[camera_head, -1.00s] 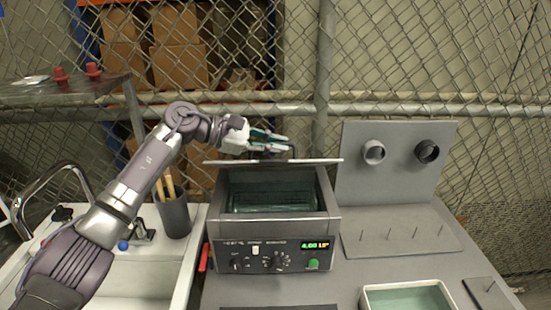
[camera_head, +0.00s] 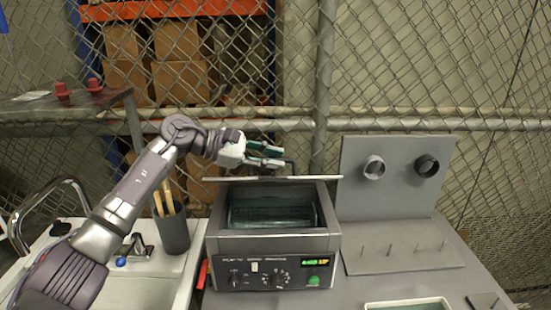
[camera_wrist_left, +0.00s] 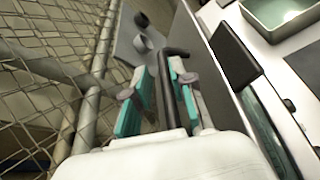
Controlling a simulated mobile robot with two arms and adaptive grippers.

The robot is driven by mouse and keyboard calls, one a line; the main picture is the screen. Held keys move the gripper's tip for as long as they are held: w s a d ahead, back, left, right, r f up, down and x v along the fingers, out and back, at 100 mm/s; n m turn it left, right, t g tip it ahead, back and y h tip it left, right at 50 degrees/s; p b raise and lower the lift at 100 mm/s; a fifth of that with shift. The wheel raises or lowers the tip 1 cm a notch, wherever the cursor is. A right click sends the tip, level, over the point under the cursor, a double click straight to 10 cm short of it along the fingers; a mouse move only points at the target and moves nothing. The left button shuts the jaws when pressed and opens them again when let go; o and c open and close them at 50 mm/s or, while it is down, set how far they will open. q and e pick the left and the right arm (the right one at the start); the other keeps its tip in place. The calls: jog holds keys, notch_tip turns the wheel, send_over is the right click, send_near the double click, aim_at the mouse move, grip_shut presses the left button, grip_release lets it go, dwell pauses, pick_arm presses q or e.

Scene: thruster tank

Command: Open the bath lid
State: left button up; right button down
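The bath (camera_head: 272,243) is a grey box with a lit front panel. Its lid (camera_head: 265,179) shows as a thin edge above the back of the box, tilted up, so the tank inside is visible. My left gripper (camera_head: 268,154) is above and behind the lid edge. In the left wrist view, my left gripper (camera_wrist_left: 162,90) has teal-padded fingers on both sides of the black lid handle (camera_wrist_left: 165,100) and appears closed on it; exact pad contact is hard to see. My right gripper is not in view.
A sink (camera_head: 140,288) and a dark cup with wooden sticks (camera_head: 173,230) stand left of the bath. A grey panel with two round fittings (camera_head: 397,175) and a pin plate (camera_head: 400,245) are right. A tray (camera_head: 408,304) is in front. A chain-link fence (camera_head: 420,60) closes the back.

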pick_arm(q)
jog(key=v, duration=1.1)
jog(key=shift+a, duration=0.15)
